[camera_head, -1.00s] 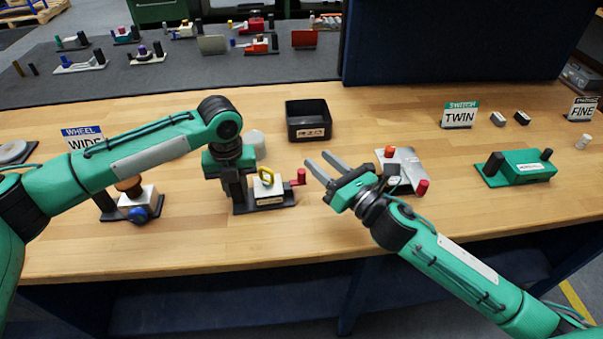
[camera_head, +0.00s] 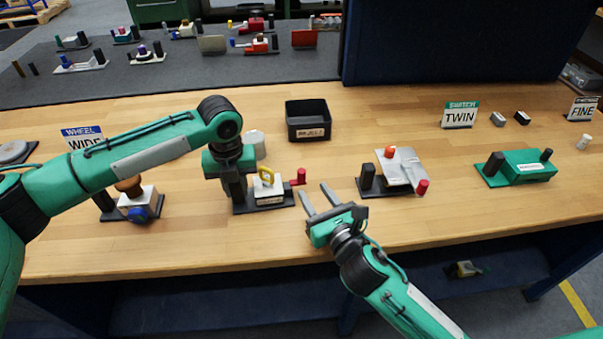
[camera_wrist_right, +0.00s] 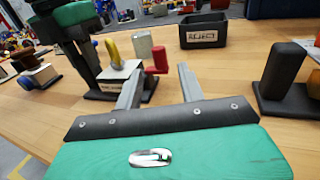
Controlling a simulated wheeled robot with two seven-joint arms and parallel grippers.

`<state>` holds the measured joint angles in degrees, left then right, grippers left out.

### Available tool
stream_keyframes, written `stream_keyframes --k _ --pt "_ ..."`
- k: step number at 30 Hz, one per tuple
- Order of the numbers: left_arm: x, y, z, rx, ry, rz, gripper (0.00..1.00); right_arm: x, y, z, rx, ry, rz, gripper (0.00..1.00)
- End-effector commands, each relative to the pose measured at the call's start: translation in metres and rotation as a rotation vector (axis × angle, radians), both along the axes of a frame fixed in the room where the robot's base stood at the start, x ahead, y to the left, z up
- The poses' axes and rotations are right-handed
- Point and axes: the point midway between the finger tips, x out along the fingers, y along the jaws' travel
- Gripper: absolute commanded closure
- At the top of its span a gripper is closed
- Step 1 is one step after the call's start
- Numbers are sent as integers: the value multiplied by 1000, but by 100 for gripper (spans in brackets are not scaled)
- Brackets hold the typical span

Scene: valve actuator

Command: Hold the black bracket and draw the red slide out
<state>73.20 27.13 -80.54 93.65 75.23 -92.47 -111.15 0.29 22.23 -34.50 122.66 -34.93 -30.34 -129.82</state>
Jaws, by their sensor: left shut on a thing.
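The valve unit has a dark base (camera_head: 246,208), a white block with a yellow ring handle (camera_head: 265,174), and a red slide (camera_head: 299,177) sticking out on its right side. My left gripper (camera_head: 236,192) points down and is shut on the black bracket at the unit's left end; its fingers mostly hide the bracket. My right gripper (camera_head: 318,199) is open and empty, just right of and in front of the red slide, apart from it. In the right wrist view the red slide (camera_wrist_right: 157,58) shows beyond and between the two open fingers (camera_wrist_right: 158,88).
A black reject bin (camera_head: 307,119) stands behind the unit. A grey-white unit with a red knob (camera_head: 400,167) and a green unit (camera_head: 525,166) stand to the right. A unit with a blue knob (camera_head: 138,206) stands at left. Bare wood lies in between.

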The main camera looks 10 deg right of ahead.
Motion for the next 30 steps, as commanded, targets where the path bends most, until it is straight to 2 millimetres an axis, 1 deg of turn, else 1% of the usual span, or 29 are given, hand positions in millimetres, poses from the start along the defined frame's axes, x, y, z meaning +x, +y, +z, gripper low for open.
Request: stream_keyframes --k 1,6,9,12,16,24,25,29,30 --pt "0 1 -3 2 1 2 100 10 4 1 1 -3 0 61" --pt "0 1 -3 2 1 2 100 41 14 0 2 -2 0 61" --pt "0 1 -3 2 1 2 100 55 19 0 0 -1 0 61" --pt "0 1 -3 2 1 2 100 65 22 0 2 1 1 61" --pt "0 1 -3 2 1 2 100 71 25 0 0 -1 1 61" --pt "0 1 -3 2 1 2 100 73 25 0 0 -1 1 61" --pt "0 1 -3 2 1 2 100 73 25 0 0 -1 1 62" --pt "0 1 -3 2 1 2 100 73 25 0 0 0 1 88" --pt "0 1 -3 2 1 2 100 73 25 0 0 0 1 96"
